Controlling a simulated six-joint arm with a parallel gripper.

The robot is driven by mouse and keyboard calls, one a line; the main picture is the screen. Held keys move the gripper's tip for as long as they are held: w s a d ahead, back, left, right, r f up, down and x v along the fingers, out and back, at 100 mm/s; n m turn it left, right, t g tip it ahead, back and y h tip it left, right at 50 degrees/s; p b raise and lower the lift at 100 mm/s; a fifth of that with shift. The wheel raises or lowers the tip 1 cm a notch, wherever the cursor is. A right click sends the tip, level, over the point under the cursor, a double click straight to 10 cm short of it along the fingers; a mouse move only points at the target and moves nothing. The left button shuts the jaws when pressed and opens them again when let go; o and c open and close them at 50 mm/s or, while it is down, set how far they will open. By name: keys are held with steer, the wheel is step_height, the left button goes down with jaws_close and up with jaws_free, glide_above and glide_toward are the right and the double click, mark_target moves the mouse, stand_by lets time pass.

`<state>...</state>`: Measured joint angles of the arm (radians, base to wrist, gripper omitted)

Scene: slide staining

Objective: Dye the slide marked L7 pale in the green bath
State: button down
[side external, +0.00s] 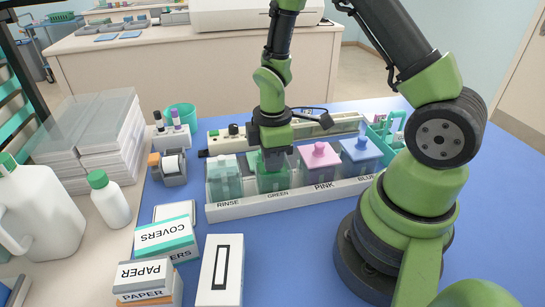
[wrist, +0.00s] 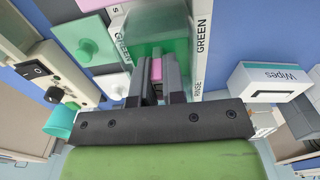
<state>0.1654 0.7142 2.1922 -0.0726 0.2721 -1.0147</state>
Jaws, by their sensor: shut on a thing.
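My gripper (side external: 272,160) points down into the mouth of the GREEN bath (side external: 272,181), the second from the left in the white rack. In the wrist view, my gripper (wrist: 157,72) is shut on a thin piece with a pink end (wrist: 156,70), apparently a slide. Its mark cannot be read, and its lower part is hidden by the fingers and the bath. The wrist view shows the bath (wrist: 150,25) open below the fingers, with green inside. A green lid with a knob (wrist: 86,47) lies beside the rack.
The RINSE bath (side external: 224,182) stands left of GREEN; the pink-lidded (side external: 319,157) and blue-lidded (side external: 360,152) baths stand right. A power strip (wrist: 50,82) runs behind the rack. COVERS (side external: 166,240) and PAPER (side external: 146,283) boxes stand in front. Blue mat is bare at front right.

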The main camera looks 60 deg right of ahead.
steer(key=shift+r, duration=4.8)
